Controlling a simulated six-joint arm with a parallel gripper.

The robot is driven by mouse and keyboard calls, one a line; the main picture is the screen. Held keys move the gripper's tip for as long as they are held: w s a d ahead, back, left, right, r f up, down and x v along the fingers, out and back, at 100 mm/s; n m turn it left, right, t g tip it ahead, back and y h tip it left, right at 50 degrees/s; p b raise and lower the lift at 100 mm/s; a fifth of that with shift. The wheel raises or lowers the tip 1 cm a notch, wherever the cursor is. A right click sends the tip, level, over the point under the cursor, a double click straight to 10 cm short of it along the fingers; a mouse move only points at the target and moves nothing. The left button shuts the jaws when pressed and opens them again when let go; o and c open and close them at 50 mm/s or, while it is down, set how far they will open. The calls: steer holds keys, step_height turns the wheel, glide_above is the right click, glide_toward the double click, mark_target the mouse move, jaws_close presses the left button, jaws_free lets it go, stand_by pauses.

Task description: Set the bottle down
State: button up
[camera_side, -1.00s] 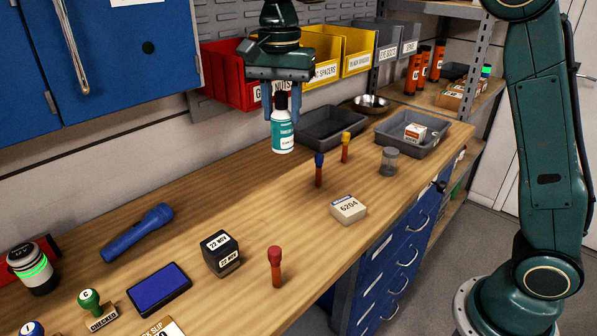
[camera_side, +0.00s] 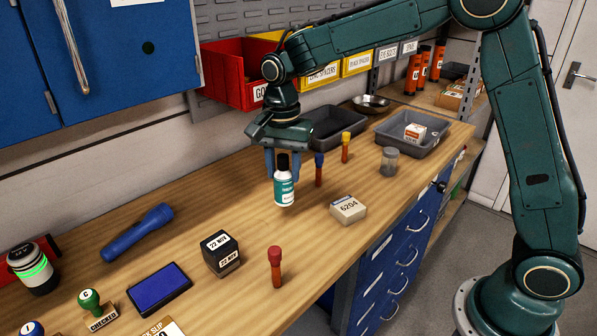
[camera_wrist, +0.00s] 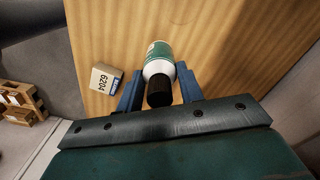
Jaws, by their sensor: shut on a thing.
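The bottle (camera_side: 284,189) is white with a teal label and a black cap. My gripper (camera_side: 283,163) is shut on it near the cap and holds it upright. In the side view its base looks close to the wooden bench top; I cannot tell whether it touches. In the wrist view the bottle (camera_wrist: 158,62) shows between the two blue fingers of my gripper (camera_wrist: 159,88), with its cap toward the camera.
A small 6204 box (camera_side: 348,209) lies to the right of the bottle. Blue-capped (camera_side: 319,169) and yellow-capped (camera_side: 346,147) sticks stand behind it, and a red-capped one (camera_side: 275,266) in front. A black tray (camera_side: 335,124) is behind. Bare wood surrounds the bottle.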

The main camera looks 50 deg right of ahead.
mark_target(284, 184)
steer(key=shift+f, duration=2.15)
steer(key=shift+f, duration=0.1)
steer(key=o, duration=1)
step_height(284, 184, up, 12)
steer(key=shift+f, duration=0.1)
steer(key=shift+r, duration=0.25)
